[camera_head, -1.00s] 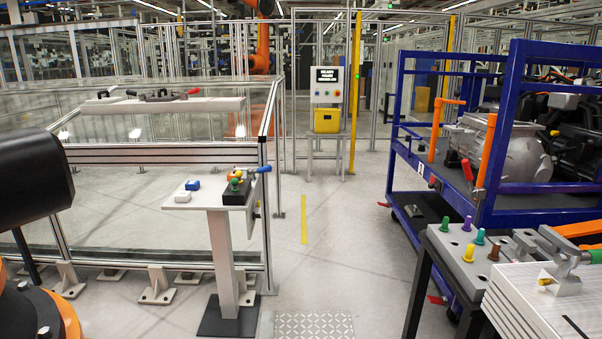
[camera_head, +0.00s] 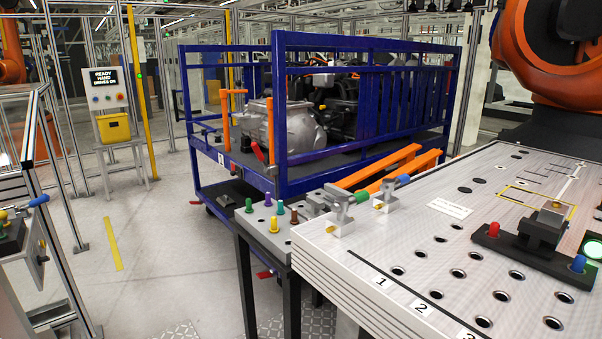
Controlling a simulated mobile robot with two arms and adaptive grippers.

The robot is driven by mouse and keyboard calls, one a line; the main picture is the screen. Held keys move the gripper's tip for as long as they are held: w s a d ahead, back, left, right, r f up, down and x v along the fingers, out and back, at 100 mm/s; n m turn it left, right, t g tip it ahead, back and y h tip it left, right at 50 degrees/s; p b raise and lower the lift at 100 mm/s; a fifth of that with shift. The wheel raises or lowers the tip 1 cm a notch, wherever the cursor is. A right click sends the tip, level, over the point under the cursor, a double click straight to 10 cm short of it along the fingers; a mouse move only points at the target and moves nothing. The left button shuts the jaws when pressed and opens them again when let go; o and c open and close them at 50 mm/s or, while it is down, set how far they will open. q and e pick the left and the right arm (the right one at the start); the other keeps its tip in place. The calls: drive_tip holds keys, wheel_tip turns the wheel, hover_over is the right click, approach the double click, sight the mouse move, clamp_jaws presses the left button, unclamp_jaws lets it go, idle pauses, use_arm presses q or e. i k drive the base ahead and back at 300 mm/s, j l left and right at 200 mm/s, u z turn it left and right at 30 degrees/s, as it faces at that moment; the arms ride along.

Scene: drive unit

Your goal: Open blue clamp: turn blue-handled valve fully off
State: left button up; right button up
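A toggle clamp with a blue handle tip (camera_head: 402,180) stands at the far left part of the white work table, beside a clamp with a green tip (camera_head: 362,196). The blue tip points right, roughly level; whether the clamp grips anything is too small to tell. A second blue handle (camera_head: 38,200) sticks out of a dark block on a pedestal at the left edge. I cannot tell from the picture which of these is a valve. Neither of my grippers is in view.
The white table (camera_head: 455,282) with numbered holes fills the lower right. A grey side table (camera_head: 262,230) holds several coloured pegs. A blue cart (camera_head: 300,170) carrying an engine stands behind. A yellow box (camera_head: 113,128) is on a stand at the back left. Clear floor (camera_head: 150,265) lies left of centre.

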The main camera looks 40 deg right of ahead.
sight(388, 186)
drive_tip(key=z, duration=1.75)
